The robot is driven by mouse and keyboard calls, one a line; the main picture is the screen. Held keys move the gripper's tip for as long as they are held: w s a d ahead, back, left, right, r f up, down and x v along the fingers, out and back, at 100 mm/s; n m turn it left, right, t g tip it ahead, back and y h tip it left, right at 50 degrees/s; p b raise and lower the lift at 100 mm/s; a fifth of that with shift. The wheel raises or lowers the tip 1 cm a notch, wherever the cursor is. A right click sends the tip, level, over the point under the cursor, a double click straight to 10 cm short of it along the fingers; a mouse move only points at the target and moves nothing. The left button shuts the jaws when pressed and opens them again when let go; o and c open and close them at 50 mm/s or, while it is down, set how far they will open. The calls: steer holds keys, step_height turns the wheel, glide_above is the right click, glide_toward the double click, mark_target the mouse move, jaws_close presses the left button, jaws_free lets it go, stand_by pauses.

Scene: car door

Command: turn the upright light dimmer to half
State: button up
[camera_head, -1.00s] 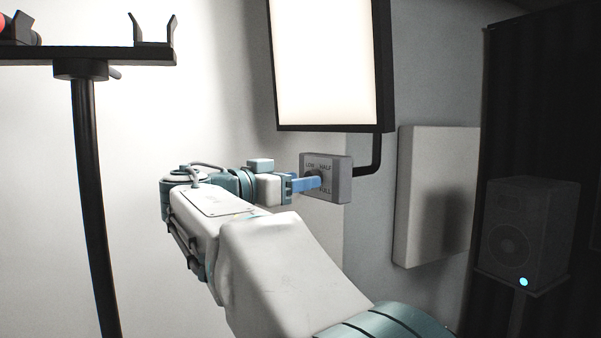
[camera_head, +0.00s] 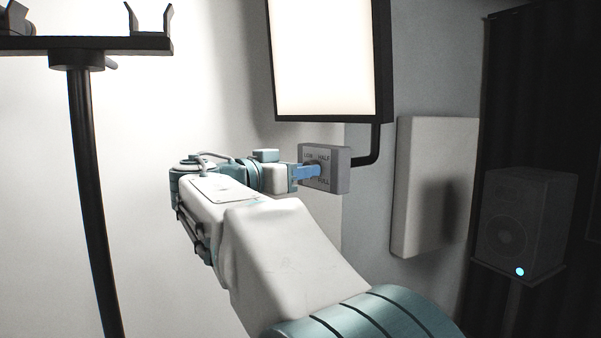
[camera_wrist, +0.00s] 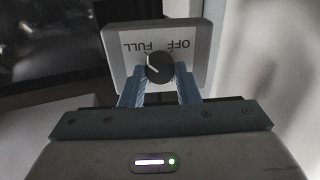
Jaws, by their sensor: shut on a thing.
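The light dimmer is a grey box (camera_head: 341,172) on the bracket under the lit panel, with LOW, HALF and FULL lettering in the head view. In the wrist view its plate (camera_wrist: 200,62) shows FULL and OFF upside down. Its round dark knob (camera_wrist: 160,67) carries a pale pointer mark on the left side of its face in that view. My gripper (camera_head: 310,171) reaches the box from the left. In the wrist view its blue fingers (camera_wrist: 160,88) are shut on the knob, one on each side. The fingers hide part of the lettering in the head view.
The bright panel (camera_head: 322,62) hangs just above the box on a black bent arm (camera_head: 373,150). A pale wall panel (camera_head: 432,185) and a dark speaker (camera_head: 524,222) stand to the right. A black stand (camera_head: 88,190) is at the left.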

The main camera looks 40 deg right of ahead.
steer(key=shift+f, duration=0.1)
steer(key=shift+w+n+g+y+b, duration=0.1)
steer(key=shift+n+g+y+b, duration=0.25)
steer(key=shift+n, duration=7.95)
steer(key=o, duration=1)
steer(key=shift+c, duration=0.2)
